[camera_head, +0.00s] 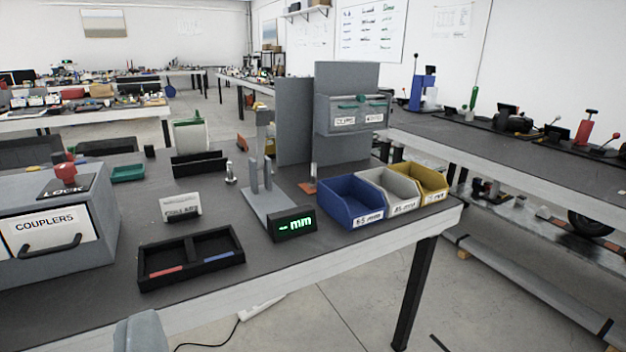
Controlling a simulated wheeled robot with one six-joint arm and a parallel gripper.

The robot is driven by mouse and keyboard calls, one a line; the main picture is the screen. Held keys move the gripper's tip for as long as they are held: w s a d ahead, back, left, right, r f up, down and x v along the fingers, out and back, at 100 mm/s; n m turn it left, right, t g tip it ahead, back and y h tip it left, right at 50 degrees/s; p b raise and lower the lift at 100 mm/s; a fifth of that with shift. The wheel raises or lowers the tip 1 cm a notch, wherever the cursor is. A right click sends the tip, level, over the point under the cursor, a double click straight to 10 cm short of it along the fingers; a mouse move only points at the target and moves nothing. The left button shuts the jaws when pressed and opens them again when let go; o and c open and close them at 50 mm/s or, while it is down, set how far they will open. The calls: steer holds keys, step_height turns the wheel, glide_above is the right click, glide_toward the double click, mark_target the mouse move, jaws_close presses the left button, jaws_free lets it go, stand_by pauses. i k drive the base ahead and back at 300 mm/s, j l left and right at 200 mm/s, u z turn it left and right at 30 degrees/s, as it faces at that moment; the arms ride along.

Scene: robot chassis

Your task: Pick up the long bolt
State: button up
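A small silver upright piece (230,173), which looks like a bolt standing on end, is on the dark bench top left of the grey measuring stand (268,205). A second slim pale upright piece (314,174) stands by an orange-brown base right of the stand. I cannot tell for sure which of them is the long bolt. A grey rounded piece at the bottom edge, left of the middle, may be part of my gripper (141,334). No fingertips show, and nothing is seen held.
A black two-part tray (191,257) lies front left, near a "COUPLERS" drawer box (55,230). The bench's front edge is close.

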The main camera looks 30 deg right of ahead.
mark_target(312, 184)
steer(key=i+l+z, duration=0.15)
steer(key=i+l, duration=0.15)
steer(key=i+l+z, duration=0.15)
steer(key=i, duration=0.35)
steer(key=i+l+z, duration=0.15)
steer(key=i, duration=0.25)
steer(key=i+l+z, duration=0.15)
steer(key=i, duration=0.3)
steer(key=l, duration=0.1)
